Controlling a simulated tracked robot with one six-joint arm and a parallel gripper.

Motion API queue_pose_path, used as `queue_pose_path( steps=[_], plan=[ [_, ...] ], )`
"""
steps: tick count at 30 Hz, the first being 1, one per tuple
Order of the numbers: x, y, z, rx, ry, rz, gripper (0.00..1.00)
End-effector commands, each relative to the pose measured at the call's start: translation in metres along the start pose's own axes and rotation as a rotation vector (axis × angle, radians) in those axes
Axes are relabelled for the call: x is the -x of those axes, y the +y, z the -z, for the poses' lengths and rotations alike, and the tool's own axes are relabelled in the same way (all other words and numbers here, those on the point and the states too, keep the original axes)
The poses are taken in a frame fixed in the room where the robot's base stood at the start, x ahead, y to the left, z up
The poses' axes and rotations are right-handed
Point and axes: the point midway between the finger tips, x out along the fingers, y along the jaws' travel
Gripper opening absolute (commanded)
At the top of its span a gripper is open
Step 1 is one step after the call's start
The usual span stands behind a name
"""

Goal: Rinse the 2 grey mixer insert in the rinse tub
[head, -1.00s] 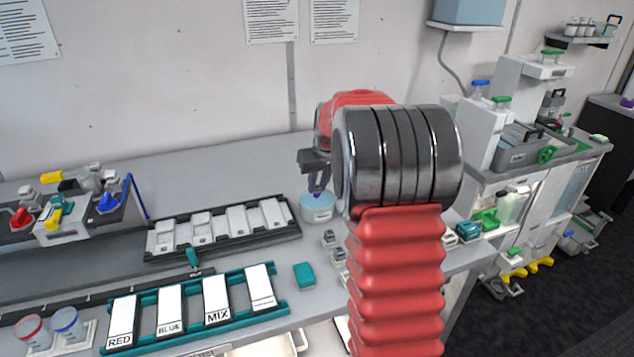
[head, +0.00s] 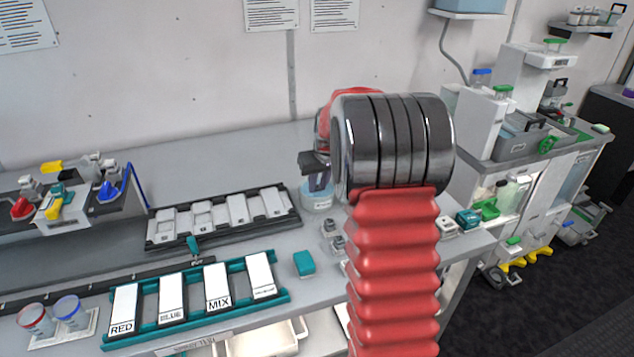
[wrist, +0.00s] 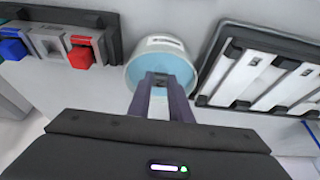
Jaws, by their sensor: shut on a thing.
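The rinse tub (head: 318,201) is a small round white tub on the bench, partly hidden by my arm. In the wrist view the tub (wrist: 160,44) shows its light blue inside below my gripper. My gripper (wrist: 161,92) has its purple fingers shut on a small grey piece (wrist: 160,78), which looks like a grey mixer insert. Its fingertips are over or within the tub's rim; the exact depth is unclear. In the head view the gripper (head: 320,180) points down at the tub. Two small grey pieces (head: 332,234) stand on the bench in front of the tub.
A black tray with white slots (head: 225,240) lies left of the tub. A teal rack (head: 283,294) with labelled plates and a teal block (head: 304,263) are nearer. In the wrist view a dark rack (wrist: 117,28) with blue, grey and red blocks is beside the tub.

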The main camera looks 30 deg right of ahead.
Motion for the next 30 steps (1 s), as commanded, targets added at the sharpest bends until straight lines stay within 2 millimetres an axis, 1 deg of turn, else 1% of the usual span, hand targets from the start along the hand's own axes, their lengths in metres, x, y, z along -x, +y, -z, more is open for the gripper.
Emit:
queue_pose_path(
  steps=[10,22,30],
  plan=[
    [-0.0003,0.0004,0.0003,-0.001,0.0,0.0,0.0],
    [-0.0032,0.0005,0.0067,-0.001,0.0,0.0,0.0],
    [-0.0032,0.0008,0.0073,-0.002,0.0,0.0,0.0]
  ],
)
